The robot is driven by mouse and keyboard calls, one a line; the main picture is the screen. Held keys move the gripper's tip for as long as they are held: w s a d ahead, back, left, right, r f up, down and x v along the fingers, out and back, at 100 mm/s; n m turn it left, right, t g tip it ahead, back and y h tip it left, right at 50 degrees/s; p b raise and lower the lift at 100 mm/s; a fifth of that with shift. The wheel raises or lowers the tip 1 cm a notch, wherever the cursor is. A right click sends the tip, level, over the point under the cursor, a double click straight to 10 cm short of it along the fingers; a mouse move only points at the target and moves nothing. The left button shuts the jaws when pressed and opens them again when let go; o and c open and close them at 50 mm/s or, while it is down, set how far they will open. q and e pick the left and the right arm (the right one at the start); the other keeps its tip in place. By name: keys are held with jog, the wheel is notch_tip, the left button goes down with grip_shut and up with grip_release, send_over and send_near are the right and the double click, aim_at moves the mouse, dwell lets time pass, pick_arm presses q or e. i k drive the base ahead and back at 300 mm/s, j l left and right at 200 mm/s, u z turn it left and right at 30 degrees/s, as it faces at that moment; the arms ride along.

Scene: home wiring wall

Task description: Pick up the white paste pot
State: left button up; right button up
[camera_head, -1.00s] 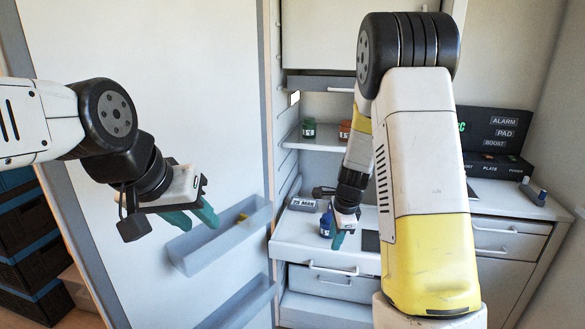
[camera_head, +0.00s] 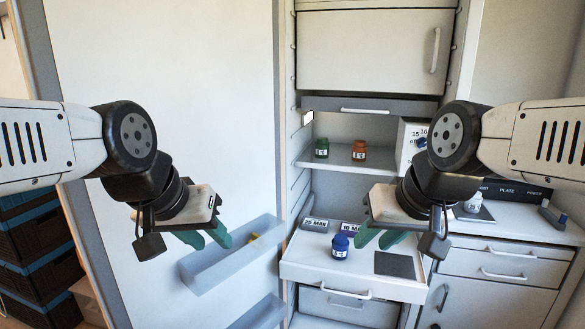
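A small white pot (camera_head: 473,203) stands on the counter at the right, on a grey mat just beyond my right arm. My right gripper (camera_head: 380,239) is to its left and nearer to me, open, with green fingers apart and nothing between them. My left gripper (camera_head: 207,239) is open and empty in front of the white door panel, far from the pot.
A blue pot (camera_head: 340,246) stands on the pull-out shelf (camera_head: 310,262) beside a dark square mat (camera_head: 395,265). Green (camera_head: 322,148) and orange (camera_head: 359,150) pots stand on the shelf above. A door bin (camera_head: 225,262) sits below my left gripper.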

aim_at(470, 207)
jog(key=z, duration=1.35)
jog(key=u, duration=0.2)
jog(key=i+l+u, duration=0.25)
jog(key=u, duration=0.15)
jog(key=i+l+u, duration=0.25)
jog(key=u, duration=0.2)
jog(key=i+l, duration=0.15)
jog(key=l, duration=0.2)
jog(key=i+l+u, duration=0.1)
jog(key=i+l, duration=0.2)
jog(key=l, duration=0.35)
jog(key=i+l+u, duration=0.1)
jog(key=l, duration=0.25)
jog(key=i+l, duration=0.2)
jog(key=l, duration=0.2)
jog(key=i+l+u, duration=0.1)
jog(key=l, duration=0.25)
jog(key=i, duration=0.05)
